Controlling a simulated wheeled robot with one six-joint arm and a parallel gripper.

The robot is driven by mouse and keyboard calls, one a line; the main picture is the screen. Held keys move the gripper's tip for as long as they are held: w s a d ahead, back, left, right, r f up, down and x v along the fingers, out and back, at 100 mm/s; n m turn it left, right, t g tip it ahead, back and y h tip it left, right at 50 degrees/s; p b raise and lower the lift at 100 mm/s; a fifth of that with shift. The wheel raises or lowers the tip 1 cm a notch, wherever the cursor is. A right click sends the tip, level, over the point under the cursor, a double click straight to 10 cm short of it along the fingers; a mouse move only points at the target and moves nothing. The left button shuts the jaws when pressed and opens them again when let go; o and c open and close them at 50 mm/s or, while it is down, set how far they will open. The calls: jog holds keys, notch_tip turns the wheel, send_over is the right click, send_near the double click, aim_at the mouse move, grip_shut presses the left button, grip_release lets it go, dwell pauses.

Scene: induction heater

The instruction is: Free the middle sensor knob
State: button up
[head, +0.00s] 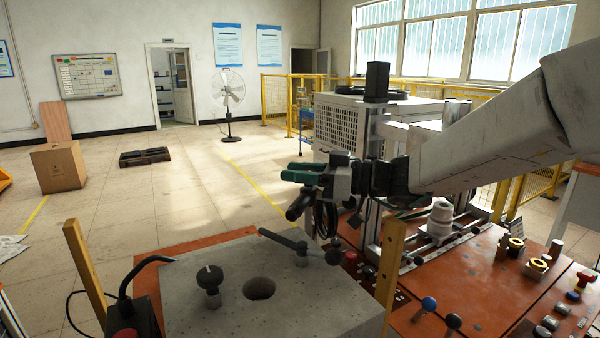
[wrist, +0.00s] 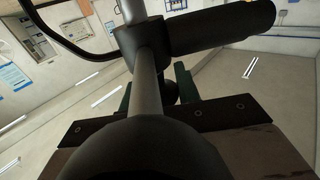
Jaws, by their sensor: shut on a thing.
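My gripper (head: 292,171) has green fingers and is raised in the middle of the head view, beyond the grey block (head: 330,312). It is shut on a dark part, and a black cylinder (head: 298,206) shows just below the fingers. In the wrist view a grey rod (wrist: 146,85) with a black cylinder (wrist: 222,27) runs up between the green fingers (wrist: 157,92). A black knob (head: 209,277) stands on the block, left of a round hole (head: 259,288). A black lever (head: 283,240) stands behind the hole. I cannot tell which is the middle sensor knob.
The orange bench (head: 465,285) at the right carries several buttons, a white stepped piece (head: 439,222) and yellow ring parts (head: 538,266). Wooden posts (head: 84,272) flank the block. A white ventilated cabinet (head: 345,130) stands behind my gripper. Open floor lies to the left.

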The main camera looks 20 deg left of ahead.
jog(key=shift+g, duration=0.3)
jog(key=n+g+h, duration=0.1)
jog(key=n+g, duration=0.1)
jog(key=n+g+h, duration=0.1)
jog(key=g, duration=0.2)
jog(key=n+g+h, duration=0.1)
jog(key=n+g, duration=0.1)
jog(key=shift+s+d+f+n+g, duration=0.1)
jog(key=shift+s+d+n+g, duration=0.05)
jog(key=shift+s+n+g, duration=0.2)
jog(key=shift+s+d+n+g+h, duration=0.15)
jog(key=shift+s+n+g+h, duration=0.05)
jog(key=shift+n+g+h, duration=1.05)
jog(key=shift+s+d+n+g+h, duration=0.1)
jog(key=shift+s+n+g+h, duration=0.05)
jog(key=shift+n+g+h, duration=1)
jog(key=shift+g+h, duration=0.25)
jog(key=shift+h, duration=0.05)
jog(key=o, duration=0.9)
jog(key=shift+o, duration=0.2)
